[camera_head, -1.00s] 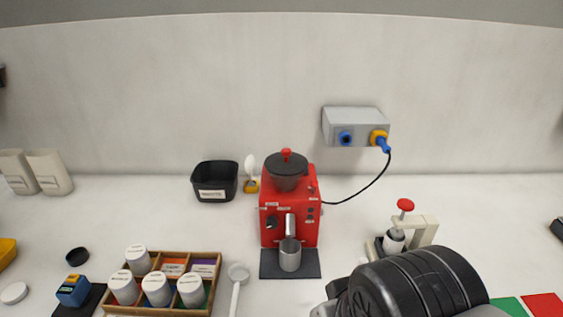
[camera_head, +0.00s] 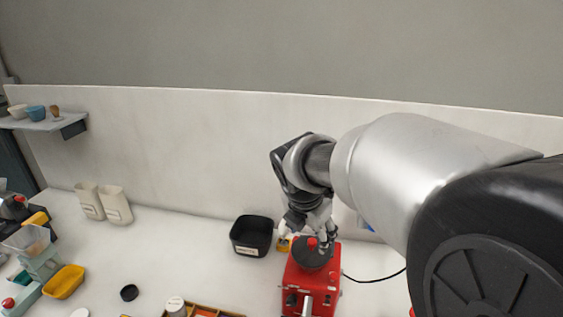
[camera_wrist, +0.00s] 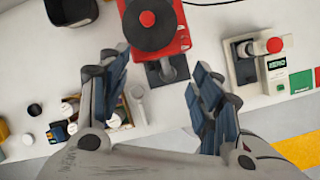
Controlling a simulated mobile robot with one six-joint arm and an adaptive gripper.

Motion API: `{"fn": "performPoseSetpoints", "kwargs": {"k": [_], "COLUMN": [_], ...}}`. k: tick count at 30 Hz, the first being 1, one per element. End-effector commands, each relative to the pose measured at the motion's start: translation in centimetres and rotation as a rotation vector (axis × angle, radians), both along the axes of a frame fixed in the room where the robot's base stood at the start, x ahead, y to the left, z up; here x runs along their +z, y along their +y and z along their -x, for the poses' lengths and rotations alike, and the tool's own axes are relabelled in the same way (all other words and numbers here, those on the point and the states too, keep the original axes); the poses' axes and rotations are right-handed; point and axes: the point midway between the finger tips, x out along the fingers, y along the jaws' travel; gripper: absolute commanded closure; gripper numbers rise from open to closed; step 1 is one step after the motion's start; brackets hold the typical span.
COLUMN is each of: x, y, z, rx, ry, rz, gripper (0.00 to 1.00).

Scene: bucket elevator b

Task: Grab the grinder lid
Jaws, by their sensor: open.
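The grinder lid (camera_head: 306,258) is a dark round cover with a red knob (camera_head: 312,243), seated on top of the red grinder (camera_head: 322,293). In the wrist view the lid (camera_wrist: 160,34) and its red knob (camera_wrist: 147,19) show at the top, beyond my fingertips. My gripper (camera_head: 311,230) is at the grinder's top in the head view, partly overlapping the lid. In the wrist view my gripper (camera_wrist: 157,70) is open, with nothing between its fingers. Whether a finger touches the lid cannot be told.
A black bin (camera_head: 252,236) stands left of the grinder. A power cable (camera_head: 375,279) runs from its right side. In the wrist view, a stand with a red-topped tool (camera_wrist: 245,70) is at the right, and several small containers are at the left. My arm hides the head view's right side.

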Motion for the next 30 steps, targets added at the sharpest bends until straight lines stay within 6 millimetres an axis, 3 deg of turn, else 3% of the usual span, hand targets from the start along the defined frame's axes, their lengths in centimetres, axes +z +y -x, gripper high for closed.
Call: {"fn": "performPoseSetpoints", "kwargs": {"k": [2,8,17,24,30], "x": [1.0,0.3,-5.5,-9.4,-10.6], "y": [0.6,1.1,-0.2,-1.0,-1.3], "z": [-1.6,-3.3,-5.3,-7.0,-7.5], "rx": [0.129,0.274,0.275,0.274,0.274], "ry": [0.029,0.057,0.061,0.057,0.056], "rz": [0.057,0.124,0.124,0.124,0.124], "gripper": [0.33,0.2,0.0,0.0,0.0]}}
